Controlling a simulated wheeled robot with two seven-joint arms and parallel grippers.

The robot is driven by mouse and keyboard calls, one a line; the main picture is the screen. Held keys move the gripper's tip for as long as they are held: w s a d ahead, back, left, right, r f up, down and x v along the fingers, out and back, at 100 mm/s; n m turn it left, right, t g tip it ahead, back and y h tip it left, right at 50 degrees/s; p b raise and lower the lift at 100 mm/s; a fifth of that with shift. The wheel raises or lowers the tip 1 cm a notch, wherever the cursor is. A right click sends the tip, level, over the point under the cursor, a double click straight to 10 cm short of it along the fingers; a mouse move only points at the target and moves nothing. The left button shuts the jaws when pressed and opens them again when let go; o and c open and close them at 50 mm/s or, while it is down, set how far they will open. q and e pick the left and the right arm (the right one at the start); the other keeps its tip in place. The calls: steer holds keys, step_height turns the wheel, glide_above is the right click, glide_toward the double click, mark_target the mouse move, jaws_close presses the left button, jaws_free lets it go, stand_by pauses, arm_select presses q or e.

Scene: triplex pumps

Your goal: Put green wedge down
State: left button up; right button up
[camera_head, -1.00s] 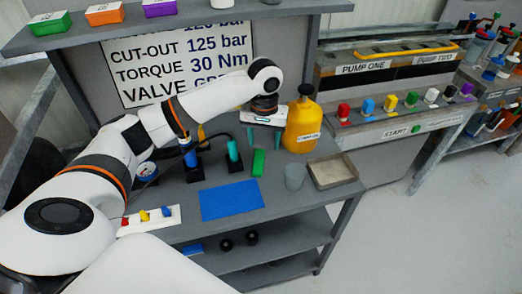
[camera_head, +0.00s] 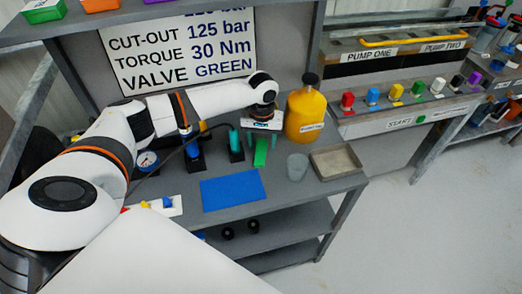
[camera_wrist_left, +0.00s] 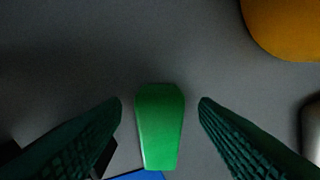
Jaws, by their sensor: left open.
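The green wedge (camera_head: 260,154) stands on the grey bench behind the blue mat (camera_head: 232,190) and left of the yellow bottle. My left gripper (camera_head: 262,142) is above it, pointing down, with its fingers apart. In the left wrist view the green wedge (camera_wrist_left: 159,128) lies between the two dark green fingers (camera_wrist_left: 160,108), with a gap on each side. Neither finger touches it there. A corner of the blue mat shows at the lower edge of that view (camera_wrist_left: 138,175). My right gripper is not in view.
The yellow bottle (camera_head: 305,118) stands close to the right of the left gripper. A grey cup (camera_head: 297,167) and a shallow tray (camera_head: 346,161) stand further right. Black holders with a blue (camera_head: 193,148) and a teal cylinder (camera_head: 236,142) are at left. The mat is empty.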

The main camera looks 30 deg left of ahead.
arm_select(q)
steer(key=shift+f, duration=0.6)
steer(key=shift+r, duration=0.1)
steer(key=c, duration=1.2)
